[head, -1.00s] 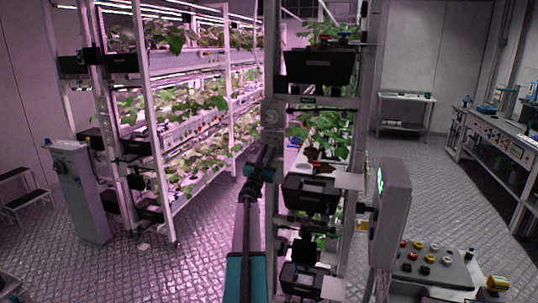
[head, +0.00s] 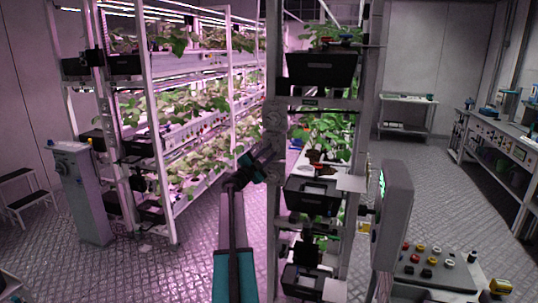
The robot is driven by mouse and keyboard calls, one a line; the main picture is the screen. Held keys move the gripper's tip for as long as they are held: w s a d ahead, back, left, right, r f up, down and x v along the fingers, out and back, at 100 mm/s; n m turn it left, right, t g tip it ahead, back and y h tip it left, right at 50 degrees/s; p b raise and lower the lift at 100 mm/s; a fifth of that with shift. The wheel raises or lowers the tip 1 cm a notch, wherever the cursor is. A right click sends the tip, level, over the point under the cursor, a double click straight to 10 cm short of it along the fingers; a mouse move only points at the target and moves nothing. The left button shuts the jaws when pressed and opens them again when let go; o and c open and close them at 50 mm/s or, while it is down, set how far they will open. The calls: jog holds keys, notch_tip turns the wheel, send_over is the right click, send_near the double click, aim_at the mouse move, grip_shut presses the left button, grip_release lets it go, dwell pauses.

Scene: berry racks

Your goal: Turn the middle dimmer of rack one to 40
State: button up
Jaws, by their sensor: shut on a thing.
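The near rack's front post (head: 271,60) stands in the middle of the head view. A grey dimmer panel (head: 273,112) with round knobs is fixed to it. My gripper (head: 268,166) reaches the post from the lower left, at the lower part of this panel. Its jaws are shut on what looks like a dimmer knob; the fingertips and the knob between them are small and mostly hidden by my wrist. I cannot read any dial marks or the dimmer's setting, nor tell surely which knob is held.
Black bins (head: 320,70) with plants sit on the rack right of the post. A grey box with a green display (head: 382,183) stands at right, above a button console (head: 435,265). Another lit rack (head: 160,150) stands at left. The aisle floor between is clear.

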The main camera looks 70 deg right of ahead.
jog(key=shift+m, duration=0.5)
jog(key=o, duration=1.1)
jog(key=shift+c, duration=0.2)
jog(key=shift+a, duration=0.1)
jog(key=b+v, duration=0.4)
jog(key=v, duration=0.9)
jog(key=shift+w+a, duration=0.2)
jog(key=shift+a, duration=0.1)
jog(key=shift+r, duration=0.15)
